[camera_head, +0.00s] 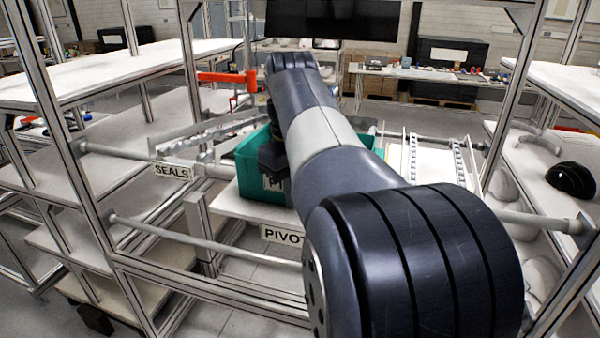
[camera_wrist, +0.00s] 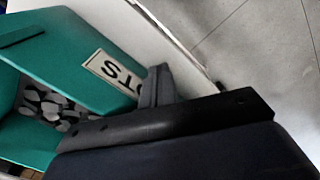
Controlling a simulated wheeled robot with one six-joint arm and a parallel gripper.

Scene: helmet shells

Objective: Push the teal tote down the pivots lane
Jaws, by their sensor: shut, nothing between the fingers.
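My arm covers much of the tote in the head view. My gripper (camera_head: 272,165) is shut and empty at the tote's near side. In the wrist view its fingers (camera_wrist: 160,87) are beside the label; I cannot tell whether they touch the wall.
A lane labelled SEALS (camera_head: 172,171) lies to the left. A rail with rollers (camera_head: 457,165) runs on the right. Aluminium posts (camera_head: 60,110) and a front crossbar (camera_head: 200,250) frame the rack. A black helmet shell (camera_head: 572,181) sits on the right-hand shelf.

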